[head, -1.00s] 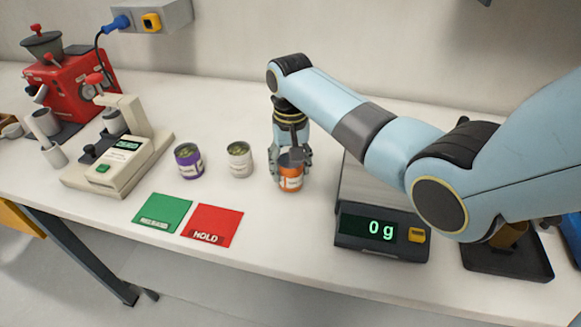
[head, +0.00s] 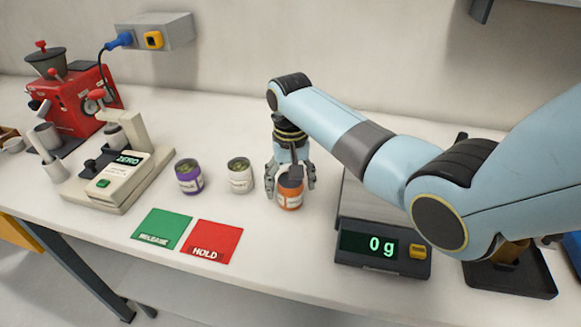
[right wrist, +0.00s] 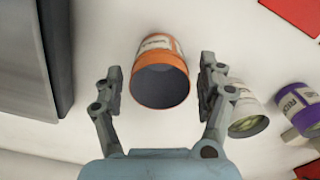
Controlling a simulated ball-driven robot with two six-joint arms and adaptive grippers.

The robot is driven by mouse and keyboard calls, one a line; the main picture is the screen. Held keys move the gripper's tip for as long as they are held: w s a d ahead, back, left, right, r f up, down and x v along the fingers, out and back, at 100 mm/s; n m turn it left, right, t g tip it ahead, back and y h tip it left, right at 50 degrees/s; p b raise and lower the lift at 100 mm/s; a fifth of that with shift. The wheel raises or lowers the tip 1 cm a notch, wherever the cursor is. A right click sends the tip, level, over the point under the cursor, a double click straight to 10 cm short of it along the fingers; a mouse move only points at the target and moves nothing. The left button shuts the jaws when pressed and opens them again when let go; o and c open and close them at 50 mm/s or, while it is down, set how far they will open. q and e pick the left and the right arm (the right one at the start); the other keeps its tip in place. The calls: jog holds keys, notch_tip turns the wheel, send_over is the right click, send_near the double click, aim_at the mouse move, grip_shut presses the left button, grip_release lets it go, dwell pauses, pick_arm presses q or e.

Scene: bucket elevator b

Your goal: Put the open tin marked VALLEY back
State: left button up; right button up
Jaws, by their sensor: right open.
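An open orange tin (head: 290,196) with a pale label stands on the bench, left of the scale. Its lettering is too small to read surely. In the right wrist view the orange tin (right wrist: 160,75) has a dark inside with no contents visible. My right gripper (head: 291,184) is open, with one finger on each side of this tin. In the right wrist view gaps show between the tin and both fingers (right wrist: 160,72). A white tin (head: 240,180) and a purple tin (head: 190,182), both with greenish contents, stand to the left. My left gripper is out of view.
A scale (head: 383,245) reading 0 g stands to the right. Green RELEASE (head: 162,228) and red HOLD (head: 212,242) mats lie in front. A cream device (head: 118,180) showing ZERO and a red machine (head: 75,100) stand left. A dark tray (head: 510,278) is far right.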

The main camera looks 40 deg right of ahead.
notch_tip(320, 180, up, 11)
jog(key=shift+r, duration=0.2)
dwell(0.6)
